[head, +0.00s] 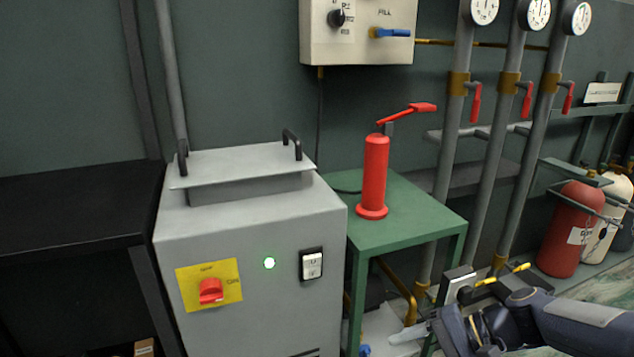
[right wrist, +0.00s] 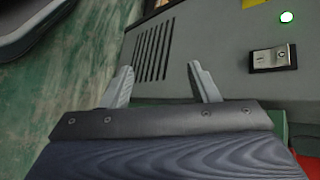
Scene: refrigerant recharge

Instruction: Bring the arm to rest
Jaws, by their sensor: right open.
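My right arm (head: 580,322) comes in from the lower right in the head view. Its gripper (head: 408,334) is low, in front of the green table's legs and right of the grey machine. In the right wrist view the gripper (right wrist: 163,84) has its two fingers spread apart with nothing between them. Beyond the fingers is the grey machine's vented front (right wrist: 215,45), and I see no contact with it. In the head view the gripper's far finger is hard to make out. My left gripper is not in view.
The grey machine (head: 250,240) has a lit green lamp, a red switch and a lid. A red hand pump (head: 374,175) stands on the green table (head: 425,212). Pipes with red valves (head: 475,100) and gas cylinders (head: 570,230) are at the right. A dark shelf (head: 75,210) is left.

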